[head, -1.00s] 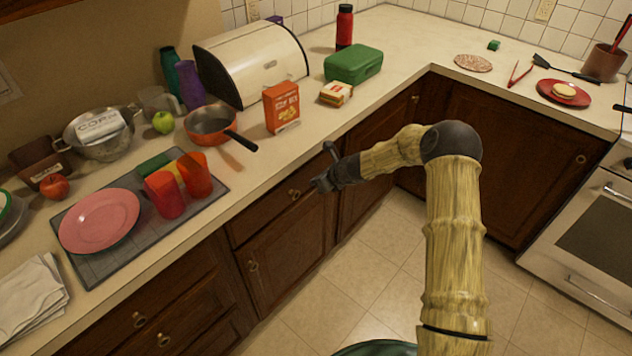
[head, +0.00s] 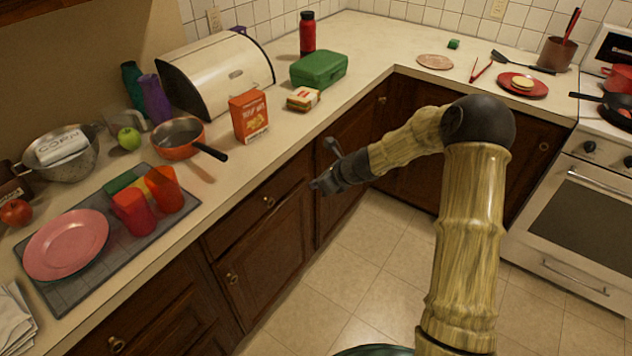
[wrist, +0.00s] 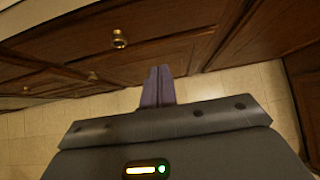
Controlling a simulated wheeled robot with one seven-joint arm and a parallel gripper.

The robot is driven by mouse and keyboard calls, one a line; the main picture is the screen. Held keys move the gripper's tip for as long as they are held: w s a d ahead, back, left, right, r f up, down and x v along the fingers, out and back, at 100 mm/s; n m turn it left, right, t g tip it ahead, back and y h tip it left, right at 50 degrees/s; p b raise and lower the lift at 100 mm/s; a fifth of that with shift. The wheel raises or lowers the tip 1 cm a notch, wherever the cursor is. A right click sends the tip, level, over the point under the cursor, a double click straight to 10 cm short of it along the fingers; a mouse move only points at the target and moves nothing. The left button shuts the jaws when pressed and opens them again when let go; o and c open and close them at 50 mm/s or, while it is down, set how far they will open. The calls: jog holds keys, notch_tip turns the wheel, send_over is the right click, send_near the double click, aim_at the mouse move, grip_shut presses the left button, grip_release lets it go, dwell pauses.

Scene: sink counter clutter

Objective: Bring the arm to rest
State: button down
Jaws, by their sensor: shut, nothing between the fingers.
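My gripper (head: 322,184) is in front of the brown lower cabinets, below the counter edge, in the head view. It holds nothing. In the wrist view its fingers (wrist: 158,86) are together, pointing toward the cabinet fronts and the tiled floor. My arm is bent, its upper part upright at the right of the head view and its forearm reaching left. Nothing touches the gripper that I can see.
The counter (head: 262,153) holds a green box (head: 319,68), an orange carton (head: 249,117), a sandwich (head: 303,99), an orange pan (head: 178,139) and a pink plate (head: 66,245). A white oven (head: 580,215) stands at the right. The floor (head: 335,285) is clear.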

jog(key=s+d+r+n+g+h+p, duration=0.1)
jog(key=s+d+r+n+h+p, duration=0.1)
jog(key=s+r+n, duration=0.4)
jog(key=s+d+r+n+g+h+p, duration=0.1)
jog(key=s+d+r+n+p, duration=0.3)
jog(key=s+n, duration=0.7)
jog(key=s+d+r+n+g+h+p, duration=0.1)
jog(key=s+d+r+n+h+p, duration=0.2)
jog(key=s, duration=0.9)
jog(key=d+r+n+h, duration=0.1)
jog(key=d+r+n, duration=0.2)
jog(key=r+n, duration=0.2)
jog(key=shift+s+d+r, duration=0.15)
jog(key=shift+s+r, duration=0.05)
jog(key=shift+s, duration=0.05)
jog(key=shift+w, duration=0.1)
